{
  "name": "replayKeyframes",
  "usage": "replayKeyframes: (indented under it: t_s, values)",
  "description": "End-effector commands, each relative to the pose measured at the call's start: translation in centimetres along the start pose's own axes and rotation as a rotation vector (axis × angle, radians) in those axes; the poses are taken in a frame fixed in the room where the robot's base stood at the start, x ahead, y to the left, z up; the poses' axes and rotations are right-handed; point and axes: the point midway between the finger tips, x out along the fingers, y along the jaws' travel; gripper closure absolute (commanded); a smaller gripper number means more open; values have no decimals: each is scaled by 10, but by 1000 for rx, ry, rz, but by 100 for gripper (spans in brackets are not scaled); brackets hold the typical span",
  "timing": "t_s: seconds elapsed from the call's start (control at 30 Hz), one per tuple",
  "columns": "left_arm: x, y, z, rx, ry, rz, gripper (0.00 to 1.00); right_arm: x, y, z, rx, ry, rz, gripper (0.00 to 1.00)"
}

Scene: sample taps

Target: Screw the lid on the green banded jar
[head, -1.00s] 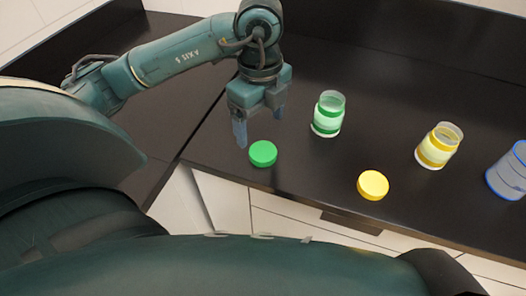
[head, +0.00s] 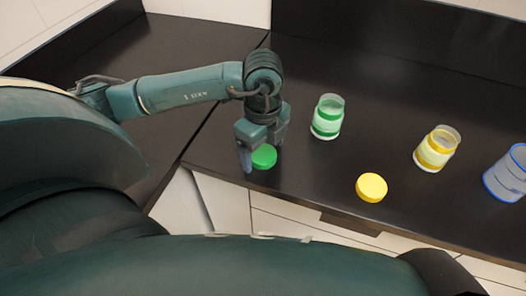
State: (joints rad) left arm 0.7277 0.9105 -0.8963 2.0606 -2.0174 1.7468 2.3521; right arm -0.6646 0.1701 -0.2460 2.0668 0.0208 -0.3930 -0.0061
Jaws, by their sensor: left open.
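The green banded jar (head: 327,117) stands upright and open on the dark counter, right of my left gripper. The green lid (head: 264,157) lies flat on the counter near its front edge. My left gripper (head: 262,159) points down at the green lid, with its fingers open on either side of it. The gripper partly hides the lid's far and left parts. I cannot tell whether a finger touches the lid. My right gripper is not in view.
A yellow lid (head: 371,187) lies near the counter's front edge. A yellow banded jar (head: 436,149) and a blue banded jar (head: 507,173) stand to the right. The dark counter (head: 385,85) is clear behind the jars.

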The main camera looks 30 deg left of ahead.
Motion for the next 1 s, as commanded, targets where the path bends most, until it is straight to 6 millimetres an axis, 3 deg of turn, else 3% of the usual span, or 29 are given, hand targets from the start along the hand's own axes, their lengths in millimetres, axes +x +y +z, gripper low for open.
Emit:
replayKeyframes:
  t_s: [0.37,0.9,1.0]
  values:
    - [3,0,0,-1,0,0,19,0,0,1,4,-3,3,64]
    - [3,0,0,-1,0,-1,62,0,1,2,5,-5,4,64]
    - [3,0,0,-1,0,-1,66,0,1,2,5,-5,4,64]
